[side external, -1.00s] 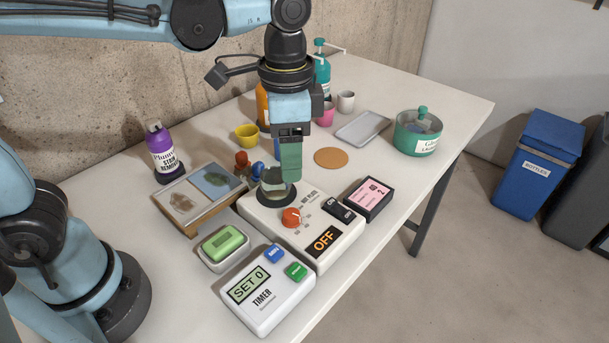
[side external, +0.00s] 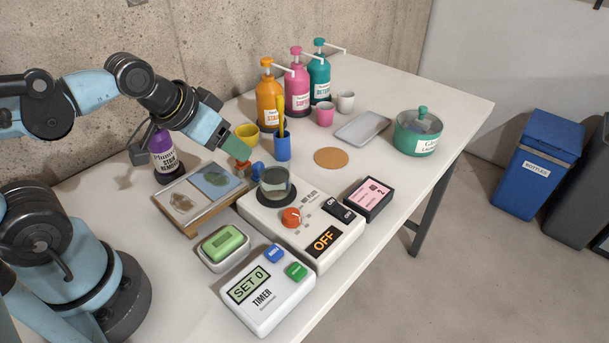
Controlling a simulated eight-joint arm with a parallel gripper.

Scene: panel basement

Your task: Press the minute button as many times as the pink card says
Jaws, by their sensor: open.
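The white timer (side external: 268,300) lies at the front of the table, its display (side external: 248,285) reading SET 0. It has a blue button (side external: 274,253) and a green button (side external: 297,271); their labels are too small to read surely, so I cannot tell which is the minute button. The pink card (side external: 371,194), in a dark frame right of the hotplate, shows a 2.
A beaker (side external: 275,184) stands on the hotplate (side external: 330,222), whose display reads OFF. A green soap bar in a dish (side external: 223,246) sits beside the timer. A framed tray (side external: 199,197), blue pen cup (side external: 282,147), pump bottles (side external: 297,90) and a green pot (side external: 419,133) stand further back.

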